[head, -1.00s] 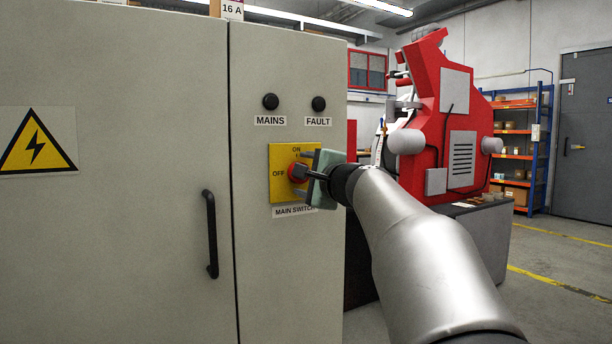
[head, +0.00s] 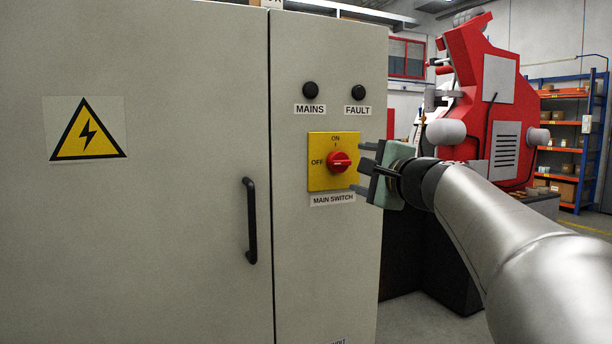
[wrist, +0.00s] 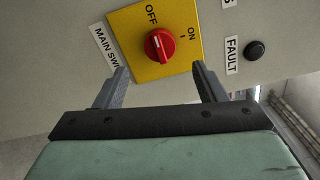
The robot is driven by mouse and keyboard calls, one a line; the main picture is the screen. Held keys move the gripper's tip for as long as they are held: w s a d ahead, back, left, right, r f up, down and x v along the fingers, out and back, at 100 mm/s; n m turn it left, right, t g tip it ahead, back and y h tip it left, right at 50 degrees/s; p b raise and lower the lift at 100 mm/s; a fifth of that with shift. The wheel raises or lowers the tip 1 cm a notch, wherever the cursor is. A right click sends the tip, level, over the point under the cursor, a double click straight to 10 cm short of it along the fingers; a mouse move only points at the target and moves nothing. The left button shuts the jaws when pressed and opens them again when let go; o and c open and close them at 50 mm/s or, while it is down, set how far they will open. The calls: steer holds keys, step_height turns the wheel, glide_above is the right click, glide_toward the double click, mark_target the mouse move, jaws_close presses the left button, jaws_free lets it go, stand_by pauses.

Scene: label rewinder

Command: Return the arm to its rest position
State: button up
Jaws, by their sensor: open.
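My gripper (head: 361,167) is open and empty, with its fingers pointing at the grey cabinet. It is apart from the red main switch knob (head: 339,162), just to its right in the head view. The knob sits on a yellow plate (head: 319,178) marked ON at the top and OFF at the left. In the wrist view, the knob (wrist: 160,44) and yellow plate (wrist: 176,70) lie beyond my gripper's two separated fingers (wrist: 160,72). I cannot tell for sure which mark the knob points to.
The grey cabinet (head: 170,230) fills the left, with a black door handle (head: 250,220) and dark MAINS (head: 311,90) and FAULT (head: 358,92) lamps. A red machine (head: 480,90) stands behind my arm at right. Shelving (head: 565,140) stands farther back.

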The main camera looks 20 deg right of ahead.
steer(key=s+a+f+n+g+y+p, duration=0.25)
steer(key=a+f+n+g+p, duration=0.2)
steer(key=a+p, duration=0.35)
steer(key=s+a+f+n+g+y+p, duration=0.1)
steer(key=s+a+f+n+g+p, duration=0.25)
steer(key=a+n+g+p, duration=0.35)
steer(key=s+a+f+n+g+h+p, duration=0.2)
steer(key=s+f+n+g+p, duration=0.1)
steer(key=s+p, duration=0.4)
steer(key=s+a+f+n+g+h+p, duration=0.2)
steer(key=s+p, duration=0.5)
steer(key=s, duration=0.6)
step_height(320, 180, down, 2)
steer(key=n+g, duration=0.1)
steer(key=n, duration=0.2)
steer(key=shift+f+n, duration=0.2)
steer(key=shift+n, duration=0.15)
